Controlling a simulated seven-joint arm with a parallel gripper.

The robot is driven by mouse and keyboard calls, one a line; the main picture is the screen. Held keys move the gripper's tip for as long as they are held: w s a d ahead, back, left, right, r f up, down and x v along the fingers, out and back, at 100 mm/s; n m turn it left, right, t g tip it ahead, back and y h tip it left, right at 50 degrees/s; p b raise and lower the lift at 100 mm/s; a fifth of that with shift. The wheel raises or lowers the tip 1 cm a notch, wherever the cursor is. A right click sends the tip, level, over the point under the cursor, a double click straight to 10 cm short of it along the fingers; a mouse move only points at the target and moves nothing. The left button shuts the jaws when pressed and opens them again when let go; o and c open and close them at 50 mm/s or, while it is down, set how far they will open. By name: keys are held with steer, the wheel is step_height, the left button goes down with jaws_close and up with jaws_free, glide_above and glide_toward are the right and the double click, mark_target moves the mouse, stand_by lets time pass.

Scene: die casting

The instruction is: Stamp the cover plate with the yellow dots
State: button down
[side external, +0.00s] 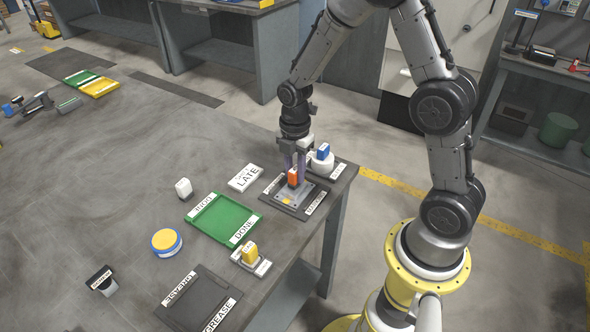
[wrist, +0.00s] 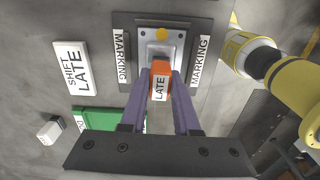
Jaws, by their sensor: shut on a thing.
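My gripper (side external: 293,170) is shut on an orange stamp (side external: 293,178), which also shows in the wrist view (wrist: 161,70) with a "LATE" label. The stamp is upright over the grey metal cover plate (side external: 304,194); I cannot tell whether it touches it. The plate lies on the dark mat (side external: 317,211) marked "MARKING". A yellow dot (wrist: 161,34) shows on the plate in the wrist view; the stamp and fingers hide part of the plate. A white card (side external: 245,178) reading "SHIFT LATE" lies beside the mat.
A blue-handled stamp (side external: 323,151) stands behind the mat, close to my gripper. A yellow block (side external: 250,251) sits in a labelled holder near the front edge. The green "DONE" tray (side external: 222,218) is empty. A round yellow-topped tin (side external: 166,241), white block (side external: 183,187) and dark degrease mat (side external: 198,299) lie left.

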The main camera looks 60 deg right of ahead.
steer(key=shift+f, duration=0.45)
stand_by(1.1)
steer(key=shift+r, duration=0.1)
steer(key=shift+r, duration=3.45)
